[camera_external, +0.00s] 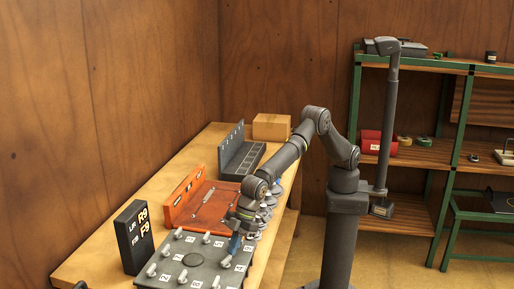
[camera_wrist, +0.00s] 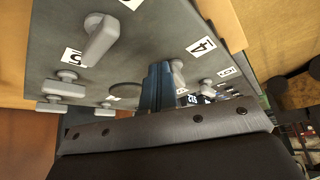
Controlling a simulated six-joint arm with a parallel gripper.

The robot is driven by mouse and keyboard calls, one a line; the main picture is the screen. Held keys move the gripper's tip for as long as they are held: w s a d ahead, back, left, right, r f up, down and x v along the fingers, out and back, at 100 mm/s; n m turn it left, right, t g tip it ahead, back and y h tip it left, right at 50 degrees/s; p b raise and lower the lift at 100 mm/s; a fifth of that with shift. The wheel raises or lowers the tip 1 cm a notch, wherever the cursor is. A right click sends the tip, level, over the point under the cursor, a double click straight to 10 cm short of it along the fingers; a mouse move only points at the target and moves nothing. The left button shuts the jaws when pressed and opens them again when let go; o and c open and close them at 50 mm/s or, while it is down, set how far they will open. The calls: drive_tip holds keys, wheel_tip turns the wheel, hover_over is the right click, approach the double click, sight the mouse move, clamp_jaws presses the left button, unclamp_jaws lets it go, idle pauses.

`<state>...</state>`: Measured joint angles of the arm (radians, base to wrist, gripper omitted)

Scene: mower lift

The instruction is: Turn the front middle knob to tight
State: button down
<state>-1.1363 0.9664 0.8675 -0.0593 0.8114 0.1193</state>
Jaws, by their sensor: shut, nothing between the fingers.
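A grey panel (camera_external: 203,252) with several light grey lever knobs and white number labels lies at the near end of the bench. My gripper (camera_external: 234,245) points down over the panel's right side. Its blue fingers (camera_wrist: 157,84) are shut together with nothing between them. A large knob (camera_wrist: 102,38) stands beside label 5 (camera_wrist: 73,57), left of the fingers in the wrist view. Another knob (camera_wrist: 178,72) stands just right of the fingertips, near label 4 (camera_wrist: 201,46). I cannot tell whether the fingers touch it. Which knob is the front middle one is unclear.
Green-framed shelves (camera_external: 420,155) stand at the right.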

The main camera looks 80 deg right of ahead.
drive_tip(key=shift+s+a, duration=0.15)
drive_tip(key=shift+s, duration=0.35)
drive_tip(key=shift+s+a, duration=0.15)
drive_tip(key=shift+s, duration=0.2)
drive_tip(key=shift+s+a, duration=0.45)
drive_tip(key=shift+s, duration=0.05)
drive_tip(key=shift+r, duration=0.1)
drive_tip(key=shift+s, duration=0.1)
drive_tip(key=shift+s+d, duration=0.15)
drive_tip(key=shift+d, duration=0.05)
drive_tip(key=shift+r, duration=2.95)
